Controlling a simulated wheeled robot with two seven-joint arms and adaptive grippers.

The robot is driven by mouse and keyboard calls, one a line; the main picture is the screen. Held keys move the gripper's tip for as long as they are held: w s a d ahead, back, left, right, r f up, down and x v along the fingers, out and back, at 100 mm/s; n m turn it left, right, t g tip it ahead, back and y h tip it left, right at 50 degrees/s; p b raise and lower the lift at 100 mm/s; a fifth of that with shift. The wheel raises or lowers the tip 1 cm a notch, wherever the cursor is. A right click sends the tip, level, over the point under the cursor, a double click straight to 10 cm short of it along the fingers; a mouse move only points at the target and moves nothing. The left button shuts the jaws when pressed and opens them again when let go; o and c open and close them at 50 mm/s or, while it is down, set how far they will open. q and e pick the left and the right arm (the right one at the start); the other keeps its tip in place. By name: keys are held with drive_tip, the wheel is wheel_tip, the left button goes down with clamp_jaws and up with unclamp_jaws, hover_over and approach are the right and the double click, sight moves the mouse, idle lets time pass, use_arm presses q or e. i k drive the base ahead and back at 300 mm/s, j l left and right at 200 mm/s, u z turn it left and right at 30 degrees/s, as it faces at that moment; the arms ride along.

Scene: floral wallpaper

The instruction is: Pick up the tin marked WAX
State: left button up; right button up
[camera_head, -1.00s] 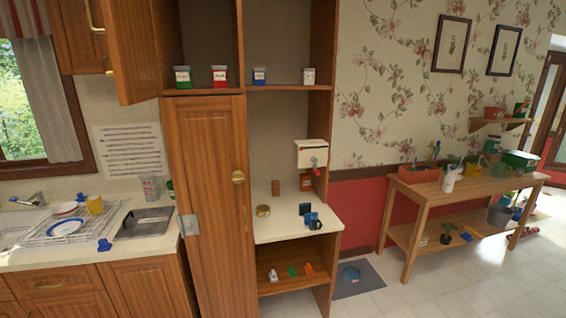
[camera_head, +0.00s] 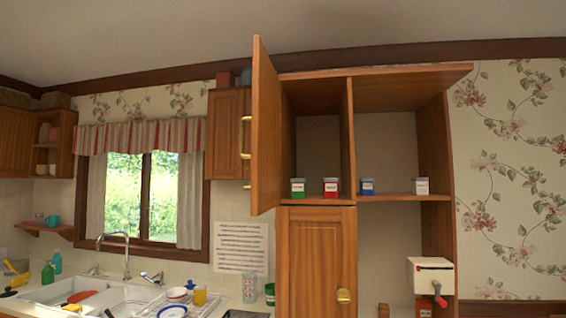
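Several small labelled tins stand upright on the shelf of the tall wooden cupboard. A green tin (camera_head: 298,188) and a red tin (camera_head: 331,188) are in the left compartment, behind the open door. A blue tin (camera_head: 367,187) and a white tin (camera_head: 421,186) are in the right compartment. The labels are too small to read, so I cannot tell which is marked WAX. Neither of my grippers is in view.
The upper cupboard door (camera_head: 263,130) stands open to the left of the shelf. The lower door (camera_head: 316,262) is shut. A white box with a crank (camera_head: 431,274) is on the cupboard's right side. A sink (camera_head: 95,294) and dish rack are at lower left.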

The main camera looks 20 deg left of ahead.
sight(330, 186)
drive_tip(key=j, duration=1.05)
drive_tip(key=k+j, duration=0.15)
drive_tip(key=j, duration=0.85)
drive_tip(key=i+l, duration=0.15)
drive_tip(key=i, duration=0.35)
drive_tip(key=i+l, duration=0.15)
drive_tip(key=i, duration=0.35)
drive_tip(key=i+l, duration=0.15)
drive_tip(key=i, duration=0.35)
